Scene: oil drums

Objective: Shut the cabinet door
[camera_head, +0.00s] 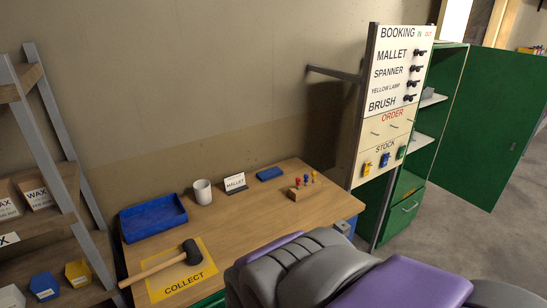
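A green cabinet stands at the right, partly behind the booking board; its side frame (447,100) and pale shelves (425,141) show. Its green door (490,128) stands wide open, swung out to the right, so the shelves are exposed. My gripper's fingers are not in the picture; a grey and purple part of my own body fills the bottom middle and right, well short of the door.
A wooden workbench (250,215) holds a mallet (165,262), a blue tray (153,217), a mug (202,191) and small items. The booking board (392,80) on its metal post stands between bench and cabinet. Shelving (60,130) is at left. Concrete floor (450,235) before the door is clear.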

